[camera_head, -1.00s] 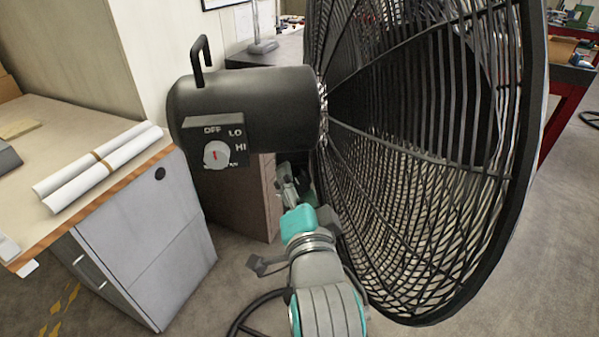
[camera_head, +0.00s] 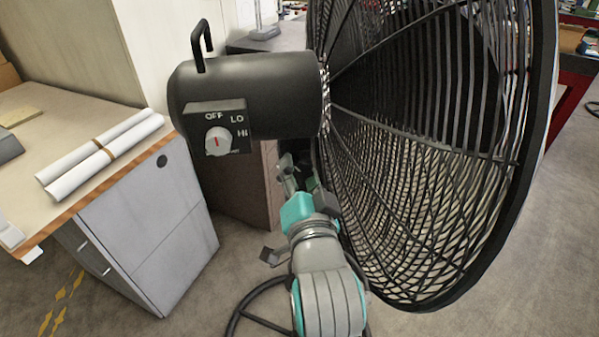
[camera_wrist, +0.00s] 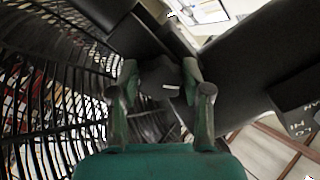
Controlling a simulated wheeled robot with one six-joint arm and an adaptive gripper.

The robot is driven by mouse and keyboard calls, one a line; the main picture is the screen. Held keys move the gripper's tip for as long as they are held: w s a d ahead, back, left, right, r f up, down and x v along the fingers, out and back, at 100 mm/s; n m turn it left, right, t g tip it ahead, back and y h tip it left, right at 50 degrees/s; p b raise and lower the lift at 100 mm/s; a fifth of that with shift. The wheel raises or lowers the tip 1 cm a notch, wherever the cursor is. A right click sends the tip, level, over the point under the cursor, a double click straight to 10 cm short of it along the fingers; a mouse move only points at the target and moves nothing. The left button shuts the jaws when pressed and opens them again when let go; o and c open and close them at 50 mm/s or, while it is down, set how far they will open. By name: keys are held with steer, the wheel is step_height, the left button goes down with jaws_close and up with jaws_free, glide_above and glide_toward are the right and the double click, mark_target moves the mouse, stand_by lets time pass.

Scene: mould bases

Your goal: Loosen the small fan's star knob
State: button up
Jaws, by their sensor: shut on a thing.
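The fan has a black motor housing (camera_head: 262,98) with a dial reading OFF, LO and HI, and a large round wire cage (camera_head: 425,150) to its right. My gripper (camera_head: 291,176) is below the housing, close beside the cage's back, and its fingertips are partly hidden. In the wrist view my gripper (camera_wrist: 160,88) has its two fingers on either side of a dark faceted knob (camera_wrist: 160,76), shut on it. A dark bracket lies behind the knob. The housing (camera_wrist: 245,60) fills the right of that view. The knob cannot be made out in the head view.
A desk (camera_head: 60,120) with rolled paper (camera_head: 100,150) and grey drawers (camera_head: 150,235) stands at the left. The fan's ring base (camera_head: 240,318) is on the floor below. A red workbench (camera_head: 572,85) is at the far right. The cage leaves little room beside my wrist.

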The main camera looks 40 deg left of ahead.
steer(key=shift+n, duration=0.7)
steer(key=o, duration=1.2)
steer(key=shift+c, duration=0.2)
steer(key=shift+m, duration=0.3)
